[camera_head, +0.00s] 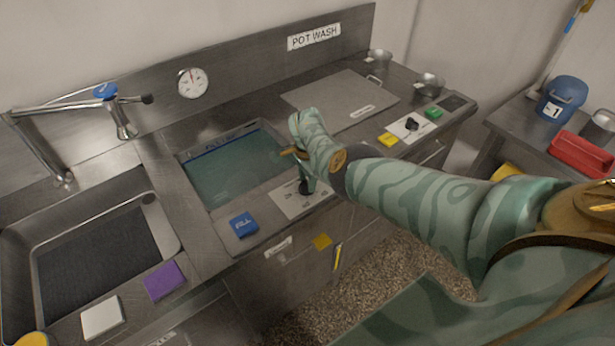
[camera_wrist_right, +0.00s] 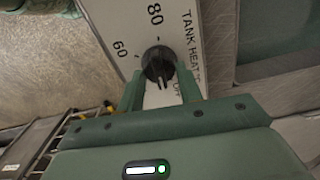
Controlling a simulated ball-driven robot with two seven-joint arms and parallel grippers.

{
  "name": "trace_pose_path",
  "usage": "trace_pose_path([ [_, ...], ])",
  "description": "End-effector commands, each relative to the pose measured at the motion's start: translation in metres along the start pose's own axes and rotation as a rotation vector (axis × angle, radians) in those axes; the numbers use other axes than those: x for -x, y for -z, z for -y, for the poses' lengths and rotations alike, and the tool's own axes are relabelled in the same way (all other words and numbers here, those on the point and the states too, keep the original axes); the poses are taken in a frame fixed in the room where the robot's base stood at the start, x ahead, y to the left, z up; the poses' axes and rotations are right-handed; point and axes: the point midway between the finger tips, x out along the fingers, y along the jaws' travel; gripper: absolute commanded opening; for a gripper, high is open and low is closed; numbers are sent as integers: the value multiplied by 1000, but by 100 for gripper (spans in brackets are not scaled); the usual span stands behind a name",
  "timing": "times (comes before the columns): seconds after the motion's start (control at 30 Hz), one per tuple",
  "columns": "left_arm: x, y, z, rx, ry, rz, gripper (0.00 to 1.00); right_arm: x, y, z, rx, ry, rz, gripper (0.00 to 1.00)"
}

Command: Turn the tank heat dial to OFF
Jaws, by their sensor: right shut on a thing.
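The tank heat dial is a black knob on a white label plate (camera_head: 287,204) at the front edge of the sink counter. In the right wrist view the dial (camera_wrist_right: 157,64) sits between the two green fingers of my right gripper (camera_wrist_right: 159,92), which is shut on it. The plate reads TANK HEAT, with 60 and 80 around the knob and OFF partly hidden by a finger. The knob's ridge points toward the gripper, close to the OFF lettering; its exact setting is unclear. In the head view my right gripper (camera_head: 305,184) reaches down over the plate. My left gripper is not shown.
The water-filled tank (camera_head: 225,172) lies behind the plate. A blue FILL block (camera_head: 243,224) is to its left, an empty sink (camera_head: 172,226) farther left.

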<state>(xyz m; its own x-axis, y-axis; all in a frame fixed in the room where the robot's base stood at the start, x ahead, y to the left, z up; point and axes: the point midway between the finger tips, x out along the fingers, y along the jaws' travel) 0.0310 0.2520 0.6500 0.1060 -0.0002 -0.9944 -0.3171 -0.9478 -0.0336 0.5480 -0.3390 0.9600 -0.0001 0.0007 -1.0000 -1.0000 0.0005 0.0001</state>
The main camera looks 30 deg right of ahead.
Motion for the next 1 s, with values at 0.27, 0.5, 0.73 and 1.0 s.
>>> trace_pose_path([
  [0.27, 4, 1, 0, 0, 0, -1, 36, 2, 0, 2, 203, 2, 0, 13],
  [0.5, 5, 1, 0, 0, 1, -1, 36, 2, 0, 2, 309, 3, 0, 13],
  [0.73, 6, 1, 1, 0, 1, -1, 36, 1, 0, 2, 353, 2, -1, 13],
  [1.0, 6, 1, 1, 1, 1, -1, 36, 1, 0, 2, 359, 2, -1, 13],
])
